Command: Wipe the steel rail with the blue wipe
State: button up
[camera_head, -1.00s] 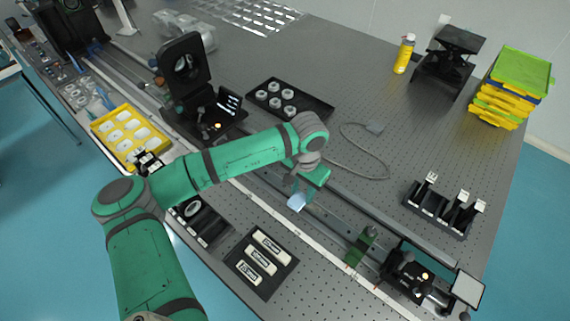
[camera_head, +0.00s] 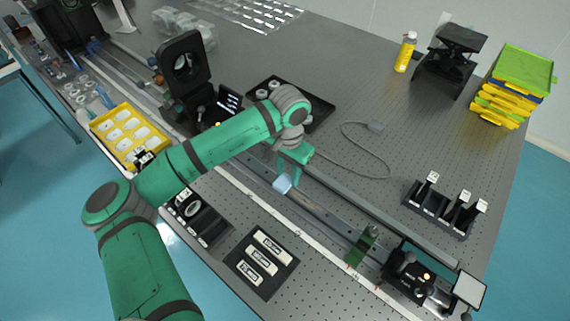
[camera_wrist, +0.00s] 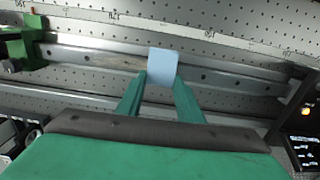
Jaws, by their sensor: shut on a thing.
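The blue wipe (camera_head: 283,184) is a small pale blue piece held at the tips of my gripper (camera_head: 287,174). In the wrist view the wipe (camera_wrist: 162,67) stands between the two green fingers of my gripper (camera_wrist: 161,82), which are shut on it. The steel rail (camera_head: 325,213) runs diagonally across the table beneath the wipe. In the wrist view the rail (camera_wrist: 215,78) crosses from left to right behind the wipe, with a darker brownish patch left of the wipe. The wipe is at the rail; whether it touches cannot be told.
A green holder (camera_head: 362,245) and a black mount (camera_head: 405,272) stand on the rail at the right. A black optic mount (camera_head: 186,80) stands at the left of my gripper. A black tray of rings (camera_head: 318,110) lies behind. A grey cable (camera_head: 372,165) lies on the table.

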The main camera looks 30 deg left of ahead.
jog(key=shift+w+d+r, duration=0.1)
jog(key=shift+d+r, duration=0.1)
jog(key=shift+r, duration=0.25)
jog(key=shift+w+d+r, duration=0.1)
jog(key=shift+d+r, duration=0.05)
jog(key=shift+r, duration=0.25)
jog(key=shift+s+a+r, duration=0.15)
jog(key=shift+r, duration=0.9)
